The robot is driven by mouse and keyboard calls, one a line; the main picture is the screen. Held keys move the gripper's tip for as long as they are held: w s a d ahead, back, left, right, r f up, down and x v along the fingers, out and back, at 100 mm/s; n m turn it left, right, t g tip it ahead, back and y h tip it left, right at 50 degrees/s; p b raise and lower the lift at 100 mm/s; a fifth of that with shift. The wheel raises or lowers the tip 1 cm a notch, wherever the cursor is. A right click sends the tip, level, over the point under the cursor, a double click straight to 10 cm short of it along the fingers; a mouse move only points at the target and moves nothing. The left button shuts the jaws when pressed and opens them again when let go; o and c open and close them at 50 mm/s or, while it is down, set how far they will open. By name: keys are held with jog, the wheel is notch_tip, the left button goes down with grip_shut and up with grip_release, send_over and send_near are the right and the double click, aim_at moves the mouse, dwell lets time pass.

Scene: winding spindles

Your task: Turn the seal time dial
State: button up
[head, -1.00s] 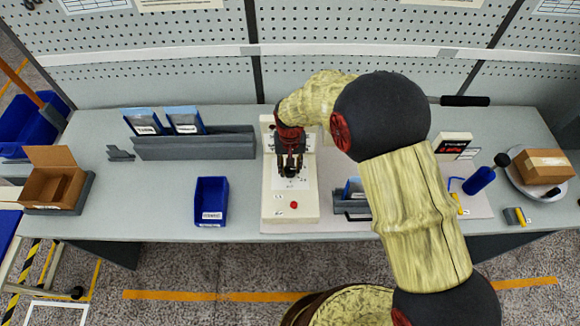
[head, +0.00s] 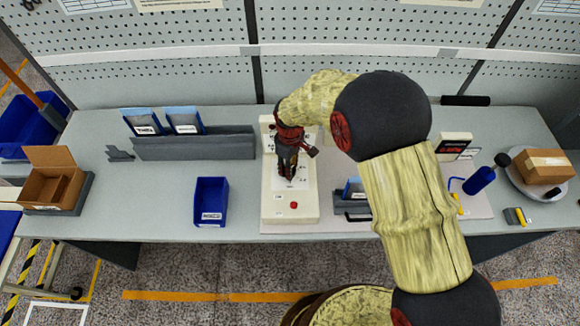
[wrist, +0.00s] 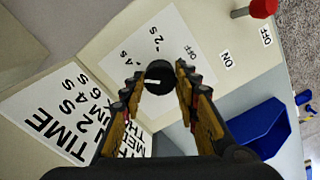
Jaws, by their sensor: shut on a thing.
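The seal time dial is a small round black knob with a white pointer mark, seen in the wrist view (wrist: 159,77) between my fingertips. In the wrist view the white pointer mark points to the left. My gripper (head: 289,176) points down over the cream machine (head: 268,205), with its fingers (wrist: 160,84) closed on the dial's sides. In the head view the fingers hide the dial.
A red button (head: 294,205) stands near the machine's front edge. A blue bin (head: 211,199) is to the left, and a grey rack (head: 195,147) holds blue-edged packs behind it. A grey holder (head: 350,205) is close on the right.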

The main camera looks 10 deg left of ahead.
jog(key=n, duration=0.4)
jog(key=shift+w+r+n, duration=0.1)
jog(key=shift+n, duration=2.1)
jog(key=o, duration=1.2)
jog(key=shift+c, duration=0.2)
notch_tip(320, 180, up, 12)
